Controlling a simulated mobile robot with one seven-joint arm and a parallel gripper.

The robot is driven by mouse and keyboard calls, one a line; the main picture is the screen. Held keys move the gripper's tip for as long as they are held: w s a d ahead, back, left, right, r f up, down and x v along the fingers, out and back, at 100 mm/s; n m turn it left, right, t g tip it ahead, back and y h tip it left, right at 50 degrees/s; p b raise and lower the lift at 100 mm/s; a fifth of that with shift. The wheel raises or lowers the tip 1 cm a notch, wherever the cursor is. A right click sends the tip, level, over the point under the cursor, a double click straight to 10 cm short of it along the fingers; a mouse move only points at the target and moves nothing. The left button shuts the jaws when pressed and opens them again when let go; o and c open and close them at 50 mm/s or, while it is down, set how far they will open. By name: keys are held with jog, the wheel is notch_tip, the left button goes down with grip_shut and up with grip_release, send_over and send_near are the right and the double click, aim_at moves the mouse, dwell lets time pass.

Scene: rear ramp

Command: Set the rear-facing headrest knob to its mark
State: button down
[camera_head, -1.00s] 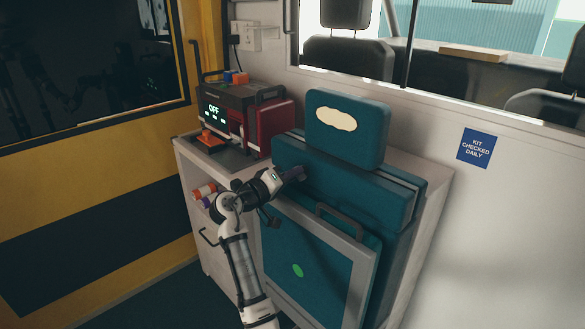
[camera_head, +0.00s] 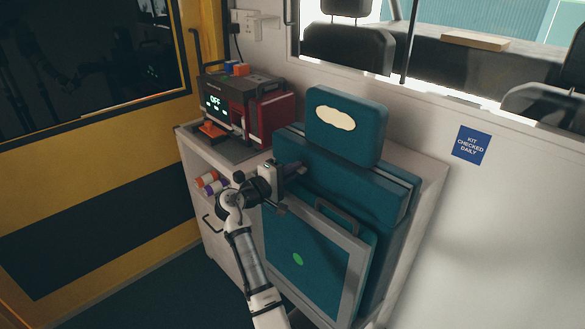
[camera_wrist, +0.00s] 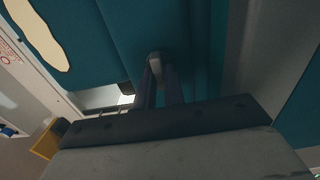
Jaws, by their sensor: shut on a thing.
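The teal seat (camera_head: 385,205) has a teal headrest (camera_head: 340,105) with a cream oval patch. My gripper (camera_head: 298,168) is at the left end of the seat's top, just below the headrest. In the wrist view, the fingertips of my gripper (camera_wrist: 160,75) are closed around a small grey knob (camera_wrist: 156,58) against the teal surface. The headrest's cream patch (camera_wrist: 38,35) shows at the upper left there. The fingers mostly cover the knob, and its mark cannot be made out. In the head view the knob is hidden behind my gripper.
A dark and red device (camera_head: 240,108) reading OFF stands on the white cabinet (camera_head: 190,150) left of the seat. A grey-framed teal panel with a handle (camera_head: 338,212) is below my gripper. A blue sign (camera_head: 470,145) hangs on the right wall. The floor at left is clear.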

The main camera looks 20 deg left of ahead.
jog(key=shift+w+d+r, duration=0.15)
jog(key=shift+d+r, duration=0.1)
jog(key=shift+r, duration=0.05)
jog(key=c, duration=1.5)
grip_release()
jog(key=shift+c, duration=0.2)
jog(key=shift+o, duration=0.3)
jog(key=shift+f, duration=0.15)
jog(key=shift+d+f, duration=0.1)
jog(key=shift+f, duration=0.2)
jog(key=shift+a+r, duration=0.1)
jog(key=shift+a, duration=0.1)
jog(key=shift+a, duration=0.1)
jog(key=b+v, duration=0.4)
jog(key=v, duration=0.9)
jog(key=shift+s, duration=0.4)
jog(key=shift+a, duration=0.1)
